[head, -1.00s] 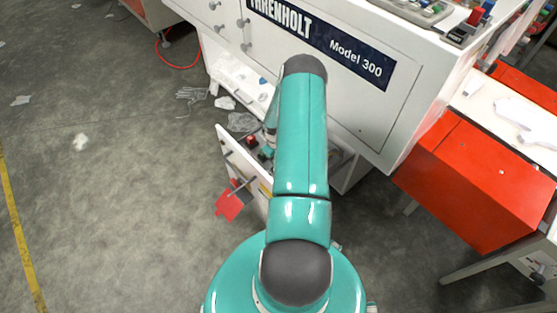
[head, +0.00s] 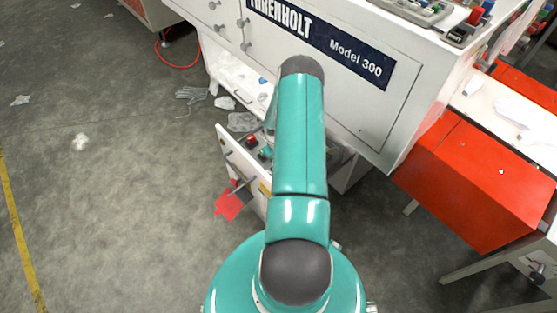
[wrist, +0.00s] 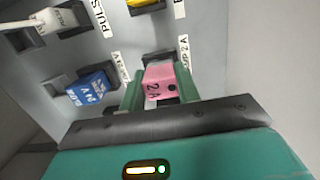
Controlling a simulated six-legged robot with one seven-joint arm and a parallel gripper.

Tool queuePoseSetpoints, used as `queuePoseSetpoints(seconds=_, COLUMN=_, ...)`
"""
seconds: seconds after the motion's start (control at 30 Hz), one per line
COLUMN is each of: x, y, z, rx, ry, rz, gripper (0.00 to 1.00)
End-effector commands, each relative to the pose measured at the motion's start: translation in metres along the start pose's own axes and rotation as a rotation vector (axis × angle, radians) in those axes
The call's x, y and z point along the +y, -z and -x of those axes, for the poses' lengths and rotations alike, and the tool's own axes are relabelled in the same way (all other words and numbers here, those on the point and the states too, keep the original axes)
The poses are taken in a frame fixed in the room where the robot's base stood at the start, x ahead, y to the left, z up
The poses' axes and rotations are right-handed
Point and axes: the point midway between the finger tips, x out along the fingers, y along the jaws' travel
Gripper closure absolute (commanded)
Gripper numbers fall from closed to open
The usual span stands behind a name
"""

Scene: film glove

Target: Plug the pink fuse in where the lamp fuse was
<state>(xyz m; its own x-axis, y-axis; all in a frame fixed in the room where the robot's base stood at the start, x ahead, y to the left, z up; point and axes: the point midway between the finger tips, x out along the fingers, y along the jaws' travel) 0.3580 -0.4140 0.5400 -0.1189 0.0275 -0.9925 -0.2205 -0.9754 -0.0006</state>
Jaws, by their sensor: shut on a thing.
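The pink fuse (wrist: 160,82), marked 2A, is between the two green fingers of my gripper (wrist: 161,76) in the wrist view. My gripper is shut on it. A dark socket edge (wrist: 160,57) shows just beyond the fuse, beside a white label (wrist: 184,72) that reads partly "MP 2A". The fuse is lined up over or in this socket; I cannot tell how deep it sits. In the head view my arm hides the gripper and the fuse.
In the wrist view a blue fuse (wrist: 91,88) sits left of my gripper, and a white plug (wrist: 58,20) at upper left. The head view shows an open door (head: 240,165) with a red tag (head: 230,203).

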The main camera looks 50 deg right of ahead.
Motion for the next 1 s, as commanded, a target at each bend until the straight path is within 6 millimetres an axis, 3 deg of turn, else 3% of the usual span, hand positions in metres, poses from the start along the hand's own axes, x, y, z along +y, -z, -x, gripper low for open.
queuePoseSetpoints(seconds=1.0, x=0.000, y=0.003, z=-0.023, rx=0.001, ry=-0.001, rz=0.001, gripper=0.94)
